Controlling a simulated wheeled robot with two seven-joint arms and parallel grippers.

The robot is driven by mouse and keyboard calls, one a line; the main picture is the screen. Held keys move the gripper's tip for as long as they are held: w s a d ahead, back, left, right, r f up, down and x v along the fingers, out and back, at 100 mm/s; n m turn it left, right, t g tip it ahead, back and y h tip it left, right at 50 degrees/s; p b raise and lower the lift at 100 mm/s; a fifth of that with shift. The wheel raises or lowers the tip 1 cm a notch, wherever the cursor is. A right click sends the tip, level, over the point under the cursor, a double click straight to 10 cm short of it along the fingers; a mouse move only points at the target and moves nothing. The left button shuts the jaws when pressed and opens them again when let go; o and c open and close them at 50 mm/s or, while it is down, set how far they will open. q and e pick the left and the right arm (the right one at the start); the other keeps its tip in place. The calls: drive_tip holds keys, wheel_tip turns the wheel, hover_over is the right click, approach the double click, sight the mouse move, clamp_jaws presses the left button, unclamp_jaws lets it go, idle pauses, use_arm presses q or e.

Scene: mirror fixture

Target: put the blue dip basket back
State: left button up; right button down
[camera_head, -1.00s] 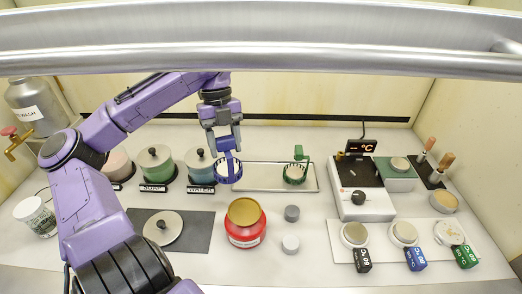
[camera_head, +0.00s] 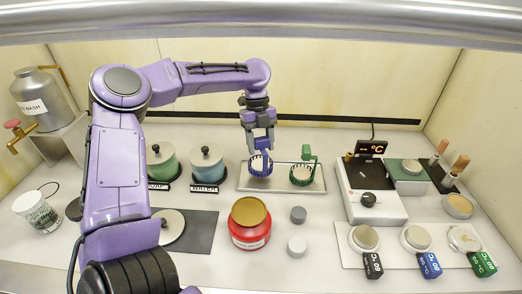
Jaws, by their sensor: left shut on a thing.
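The blue dip basket (camera_head: 260,167) is at the left part of the shallow metal tray (camera_head: 282,189). My left gripper (camera_head: 259,150) is above it and shut on its upright handle. I cannot tell whether the basket touches the tray or hangs just above it. The green dip basket (camera_head: 301,176) stands on the right part of the same tray, its handle upright, with a small gap to the blue one. My right gripper is not in view.
Lidded soap (camera_head: 161,165) and water (camera_head: 206,167) pots stand left of the tray. A red jar (camera_head: 249,232) and two small grey caps stand in front. A heater box (camera_head: 371,200) is to the right. A metal rail crosses the top.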

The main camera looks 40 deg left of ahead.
sight(262, 151)
use_arm(q)
wheel_tip(262, 151, down, 3)
drive_tip(key=shift+w+d+f, duration=0.1)
drive_tip(key=shift+d, duration=0.05)
drive_tip(key=shift+w+f, duration=0.1)
drive_tip(key=o, duration=1.2)
drive_tip(key=shift+o, duration=0.2)
drive_tip(key=v, duration=1.2)
